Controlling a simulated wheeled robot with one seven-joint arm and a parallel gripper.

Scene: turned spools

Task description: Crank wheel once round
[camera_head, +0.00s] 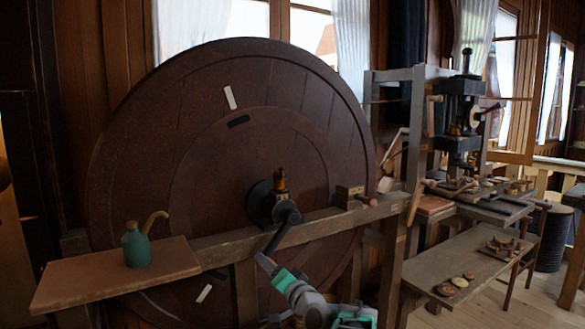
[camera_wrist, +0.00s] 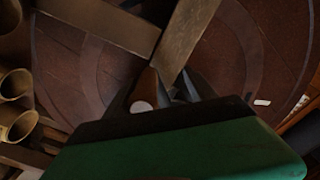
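The big dark red-brown wheel (camera_head: 135,150) stands upright behind a wooden rail. Its black hub (camera_head: 262,203) is near the middle, and a dark crank arm (camera_head: 277,236) slants down and left from it. My gripper (camera_head: 264,260) is at the lower end of that crank arm, below the rail. In the wrist view a brown wooden handle (camera_wrist: 144,92) with a pale round end shows beyond my green gripper body, among dark and grey parts near my fingers. The fingertips are largely hidden, so I cannot tell if they are closed on the handle. The wheel also shows in the wrist view (camera_wrist: 235,60).
The wooden rail (camera_head: 330,219) crosses the wheel's front. A green oil can (camera_head: 136,248) stands on a board (camera_head: 80,280) at left. A small wooden block (camera_head: 349,196) sits on the rail. A black press (camera_head: 460,110) and a bench (camera_head: 460,265) with small discs stand at right.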

